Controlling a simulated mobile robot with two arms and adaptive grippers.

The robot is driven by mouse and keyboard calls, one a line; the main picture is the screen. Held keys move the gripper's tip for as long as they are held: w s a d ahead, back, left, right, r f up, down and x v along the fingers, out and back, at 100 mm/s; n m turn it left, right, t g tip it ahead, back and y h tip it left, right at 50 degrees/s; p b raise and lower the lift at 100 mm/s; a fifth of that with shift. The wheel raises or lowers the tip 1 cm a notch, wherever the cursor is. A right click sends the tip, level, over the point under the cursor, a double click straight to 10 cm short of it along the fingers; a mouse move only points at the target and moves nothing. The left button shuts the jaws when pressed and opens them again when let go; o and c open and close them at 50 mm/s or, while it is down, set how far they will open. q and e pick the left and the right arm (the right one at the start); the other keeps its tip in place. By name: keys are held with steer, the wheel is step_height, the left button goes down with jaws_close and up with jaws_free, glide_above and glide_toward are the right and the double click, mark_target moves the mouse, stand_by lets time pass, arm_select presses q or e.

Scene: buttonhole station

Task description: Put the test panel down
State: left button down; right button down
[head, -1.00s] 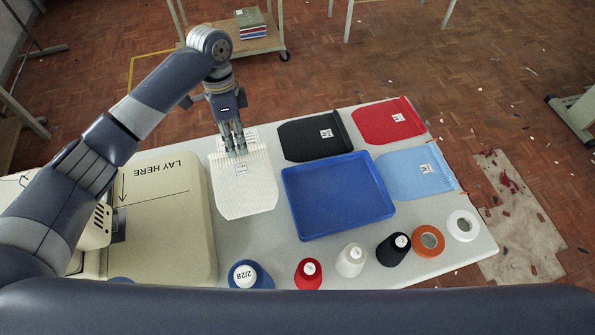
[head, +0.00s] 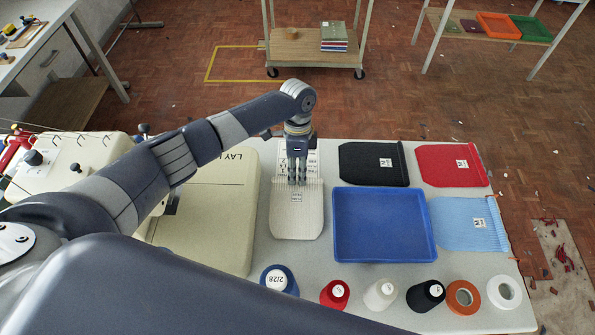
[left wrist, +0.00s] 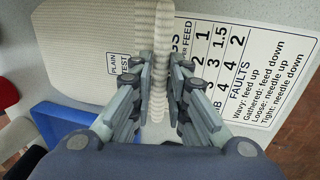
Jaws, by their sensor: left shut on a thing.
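The test panel (head: 297,218) is a cream knitted piece with a ribbed edge and a small label. It lies level over the table between the cream "LAY HERE" bed and the blue tray. My left gripper (head: 297,182) points down at its far, ribbed edge. In the left wrist view the fingers (left wrist: 160,105) are shut on the ribbed edge of the panel (left wrist: 100,45), whose label reads "PLAIN TEST". I cannot tell whether the panel touches the tabletop. A printed chart (left wrist: 240,80) lies beside and partly under the ribbed edge. My right gripper is not in view.
The empty blue tray (head: 383,258) is right of the panel. Black (head: 372,163), red (head: 448,165) and light blue (head: 465,222) panels lie beyond and right of it. Thread cones, including a red one (head: 334,294), and tape rolls line the near edge. The "LAY HERE" bed (head: 215,235) is left.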

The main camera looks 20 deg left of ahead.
arm_select(q)
steer(key=c, duration=1.5)
jaws_free()
steer(key=shift+c, duration=0.2)
steer(key=shift+r, duration=0.1)
steer(key=b+v, duration=0.2)
steer(key=v, duration=1)
steer(key=shift+b, duration=0.35)
steer(key=shift+d, duration=0.1)
